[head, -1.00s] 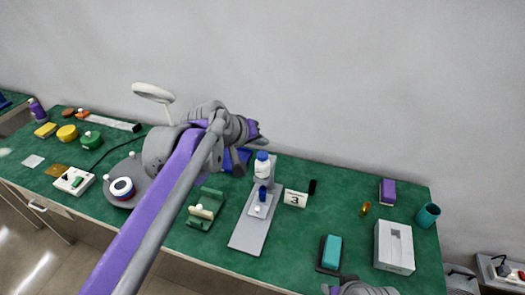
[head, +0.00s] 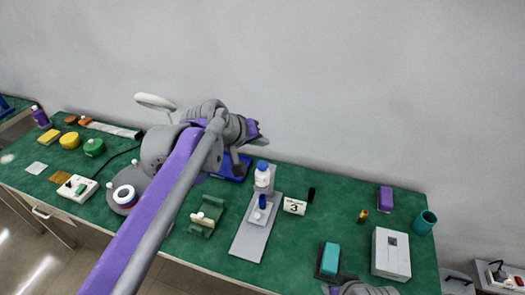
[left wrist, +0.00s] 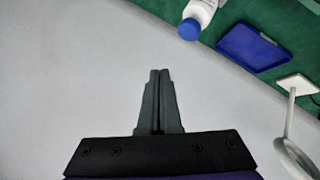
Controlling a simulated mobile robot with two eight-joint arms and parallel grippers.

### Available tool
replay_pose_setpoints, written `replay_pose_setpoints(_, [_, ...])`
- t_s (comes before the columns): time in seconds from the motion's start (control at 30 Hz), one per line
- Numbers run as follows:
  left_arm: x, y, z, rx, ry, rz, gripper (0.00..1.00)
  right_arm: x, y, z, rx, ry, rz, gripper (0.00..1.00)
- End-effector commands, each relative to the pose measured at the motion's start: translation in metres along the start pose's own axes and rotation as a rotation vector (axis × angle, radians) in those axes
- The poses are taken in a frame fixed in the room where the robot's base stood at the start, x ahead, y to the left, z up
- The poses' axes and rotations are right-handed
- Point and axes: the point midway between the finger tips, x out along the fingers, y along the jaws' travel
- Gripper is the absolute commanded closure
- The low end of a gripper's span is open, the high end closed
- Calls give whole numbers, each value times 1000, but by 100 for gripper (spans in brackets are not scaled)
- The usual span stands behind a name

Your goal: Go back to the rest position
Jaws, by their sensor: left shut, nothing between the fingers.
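In the head view that bottle (head: 263,170) is at the top of the grey stand (head: 249,238). A small part of my right arm shows at the bottom edge, but its gripper fingers are not visible.
The green table (head: 295,240) is full of items. A card marked 3 (head: 294,206), a teal block (head: 330,258), a white box (head: 391,252) and a teal cup (head: 425,222) stand to the right. A white round lamp (head: 155,102) rises behind my left arm.

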Motion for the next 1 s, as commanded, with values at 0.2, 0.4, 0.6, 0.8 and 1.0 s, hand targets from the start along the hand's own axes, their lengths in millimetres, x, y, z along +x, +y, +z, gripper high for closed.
replay_pose_setpoints(0.2, [-3, -5, 4, 6, -1, -9, 100, 0, 0, 0, 0, 0, 0, 50])
replay_pose_setpoints(0.4, [-34, -61, 60, 73, -25, -114, 100, -4, 0, -4, 0, 3, 0, 50])
replay_pose_setpoints(0.6, [-73, -153, 166, 173, -79, -290, 100, -10, 0, -9, 0, 7, 0, 50])
replay_pose_setpoints(0.8, [-93, -218, 251, 234, -128, -421, 100, -13, 0, -12, 0, 9, 0, 50])
replay_pose_setpoints(1.0, [-99, -241, 281, 256, -148, -469, 100, -14, 0, -13, 0, 10, 0, 50])
